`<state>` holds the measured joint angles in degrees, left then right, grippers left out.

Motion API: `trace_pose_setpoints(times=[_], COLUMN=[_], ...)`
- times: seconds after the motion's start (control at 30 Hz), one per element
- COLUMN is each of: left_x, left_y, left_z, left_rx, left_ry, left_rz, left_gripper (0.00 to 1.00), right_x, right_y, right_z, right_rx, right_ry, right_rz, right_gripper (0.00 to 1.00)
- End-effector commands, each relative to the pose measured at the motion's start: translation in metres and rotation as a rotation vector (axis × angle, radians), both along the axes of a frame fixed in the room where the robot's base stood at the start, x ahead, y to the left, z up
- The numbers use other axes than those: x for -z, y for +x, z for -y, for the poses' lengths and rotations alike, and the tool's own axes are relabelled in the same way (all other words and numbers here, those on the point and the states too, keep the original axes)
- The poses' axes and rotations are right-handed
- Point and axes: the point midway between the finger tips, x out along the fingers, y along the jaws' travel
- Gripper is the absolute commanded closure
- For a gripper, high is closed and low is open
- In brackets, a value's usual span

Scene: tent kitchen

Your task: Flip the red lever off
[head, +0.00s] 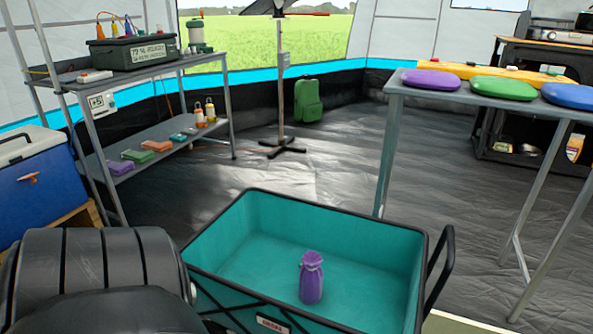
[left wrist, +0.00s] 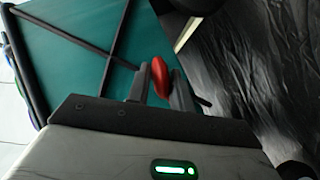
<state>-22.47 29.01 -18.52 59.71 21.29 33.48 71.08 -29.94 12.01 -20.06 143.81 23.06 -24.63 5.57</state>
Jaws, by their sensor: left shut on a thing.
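A small red piece, which looks like the red lever (left wrist: 160,76), stands between the fingers of my left gripper (left wrist: 162,88) in the left wrist view. The gripper is shut on it. The lever's base is hidden behind the fingers, so I cannot tell how far it is turned. Behind it is a teal fabric wall with black crossing bars (left wrist: 75,45), which looks like the side of the wagon (head: 222,248) in the head view. In the head view my left arm comes in at bottom left, and its gripper is hidden. My right gripper is not in view.
A purple pouch (head: 312,280) stands inside the wagon. A blue cooler (head: 38,188) is at left beside a metal shelf (head: 165,136). A grey table (head: 455,98) with coloured cushions is at right. Dark floor (head: 300,178) behind the wagon is mostly clear.

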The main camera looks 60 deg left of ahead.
Motion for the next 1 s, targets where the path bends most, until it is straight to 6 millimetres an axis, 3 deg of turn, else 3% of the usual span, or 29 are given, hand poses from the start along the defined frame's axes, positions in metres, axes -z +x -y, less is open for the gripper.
trace_pose_setpoints(times=[0.03,0.3,0.33,0.37,0.77,1.0], left_x=[-0.007,-0.007,-0.007,-0.007,-0.008,-0.007], left_y=[0.008,0.008,0.008,0.008,0.010,-0.003], left_z=[-0.003,-0.003,-0.004,-0.004,-0.005,-0.007], left_rx=[0.001,0.001,0.001,0.000,-0.002,-0.001], left_ry=[0.009,0.009,0.009,0.009,0.009,0.009], left_rz=[0.025,0.025,0.025,0.024,0.028,0.023], left_gripper=[1.00,1.00,0.70,0.65,0.65,0.65], right_x=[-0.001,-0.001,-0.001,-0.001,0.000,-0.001], right_y=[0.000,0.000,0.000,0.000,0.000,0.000], right_z=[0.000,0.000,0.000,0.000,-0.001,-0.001], right_rx=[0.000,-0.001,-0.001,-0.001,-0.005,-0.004], right_ry=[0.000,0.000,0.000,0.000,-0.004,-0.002], right_rz=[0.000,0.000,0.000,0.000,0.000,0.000], right_gripper=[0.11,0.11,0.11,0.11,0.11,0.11])
